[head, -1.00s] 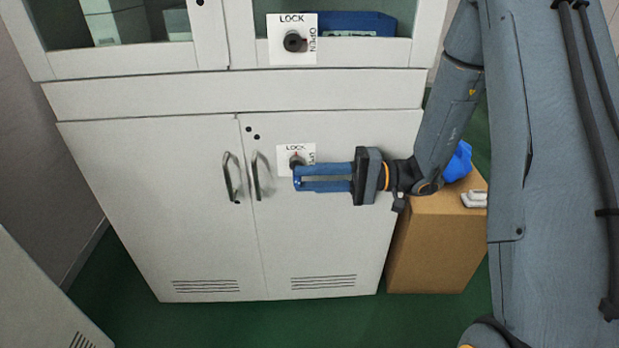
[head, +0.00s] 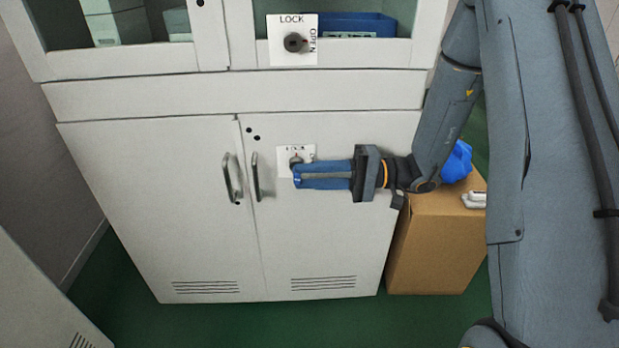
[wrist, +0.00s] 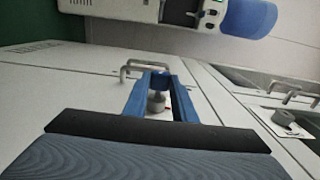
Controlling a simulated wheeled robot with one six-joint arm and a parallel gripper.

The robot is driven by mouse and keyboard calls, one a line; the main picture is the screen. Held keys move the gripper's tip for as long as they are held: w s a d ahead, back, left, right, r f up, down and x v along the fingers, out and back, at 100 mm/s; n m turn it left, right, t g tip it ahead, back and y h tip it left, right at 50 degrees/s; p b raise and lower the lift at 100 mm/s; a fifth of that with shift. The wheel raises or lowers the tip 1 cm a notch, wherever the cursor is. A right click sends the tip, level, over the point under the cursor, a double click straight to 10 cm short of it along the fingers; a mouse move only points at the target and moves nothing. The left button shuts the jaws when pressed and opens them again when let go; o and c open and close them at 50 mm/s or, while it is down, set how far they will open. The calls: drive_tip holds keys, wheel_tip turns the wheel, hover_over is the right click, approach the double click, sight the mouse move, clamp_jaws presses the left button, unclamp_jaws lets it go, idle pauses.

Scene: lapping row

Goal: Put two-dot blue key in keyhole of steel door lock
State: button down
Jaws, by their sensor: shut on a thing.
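My gripper (head: 296,176) reaches in from the right, in front of the lower right cabinet door. Its blue fingers are shut on a small blue piece, the key (wrist: 160,82), seen between the fingertips in the wrist view. Its dots cannot be made out, and the head view does not show it clearly. The lower door lock (head: 296,161) is a grey cylinder on a white plate, just above the fingertips in the head view and partly covered. In the wrist view a grey cylinder (wrist: 156,102) shows between the fingers. Whether the key touches the keyhole cannot be told.
A second lock (head: 293,42) marked LOCK and OPEN is on the upper glazed door. Metal handles (head: 232,178) stand out left of my fingers. A cardboard box (head: 436,245) stands right of the cabinet, with a blue item (head: 458,162) and a white object (head: 475,200) on it.

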drive_tip(key=shift+w, duration=0.75)
drive_tip(key=c, duration=1.4)
unclamp_jaws()
drive_tip(key=shift+d, duration=0.1)
drive_tip(key=d+p, duration=0.1)
drive_tip(key=d, duration=0.6)
drive_tip(key=shift+s+d, duration=0.1)
drive_tip(key=shift+d, duration=0.3)
drive_tip(key=shift+a, duration=0.1)
